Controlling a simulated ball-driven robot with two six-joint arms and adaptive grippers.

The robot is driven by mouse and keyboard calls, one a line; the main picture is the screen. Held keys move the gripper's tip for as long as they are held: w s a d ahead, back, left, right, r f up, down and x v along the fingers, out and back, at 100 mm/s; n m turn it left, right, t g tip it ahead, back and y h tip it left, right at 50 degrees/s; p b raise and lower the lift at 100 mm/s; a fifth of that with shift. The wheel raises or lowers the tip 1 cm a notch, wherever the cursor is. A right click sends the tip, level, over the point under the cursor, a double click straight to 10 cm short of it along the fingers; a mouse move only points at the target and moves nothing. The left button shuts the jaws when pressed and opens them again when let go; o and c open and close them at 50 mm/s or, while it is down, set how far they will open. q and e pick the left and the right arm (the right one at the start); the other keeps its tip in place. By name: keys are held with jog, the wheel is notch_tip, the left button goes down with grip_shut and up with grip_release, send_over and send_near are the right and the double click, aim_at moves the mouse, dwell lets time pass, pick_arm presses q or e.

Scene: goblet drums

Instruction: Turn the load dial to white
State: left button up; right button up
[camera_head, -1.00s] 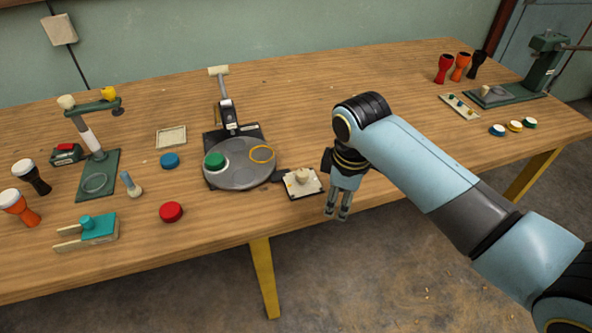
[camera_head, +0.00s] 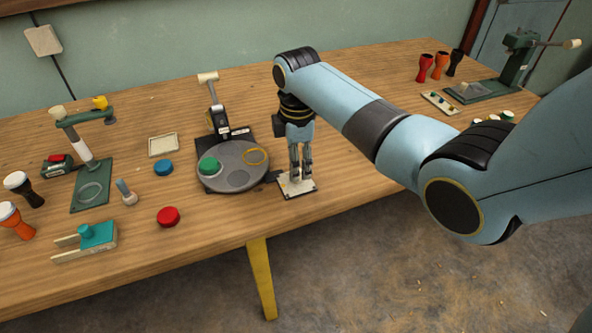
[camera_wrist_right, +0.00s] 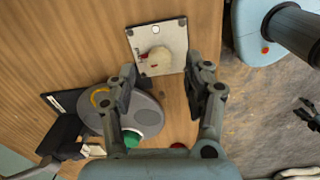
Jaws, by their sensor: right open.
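The load dial is a cream knob (camera_wrist_right: 160,56) on a pale square plate (camera_head: 299,190) at the table's front edge, beside the grey turntable (camera_head: 234,167). My right gripper (camera_head: 301,176) points down over the plate and hides most of the knob in the head view. In the right wrist view the gripper (camera_wrist_right: 163,88) is open, its fingers apart, with the knob beyond the tips and roughly between their lines. I cannot tell whether a finger touches it. A small red mark shows at the knob's left side there; other colour marks are hidden or too small. My left gripper does not clearly show.
The turntable bears a green puck (camera_head: 209,165) and a yellow ring (camera_head: 256,156). A red puck (camera_head: 168,216) and a blue puck (camera_head: 163,168) lie to its left. A green press stand (camera_head: 90,193) stands farther left.

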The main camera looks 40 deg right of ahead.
jog(key=shift+f, duration=1.55)
grip_shut()
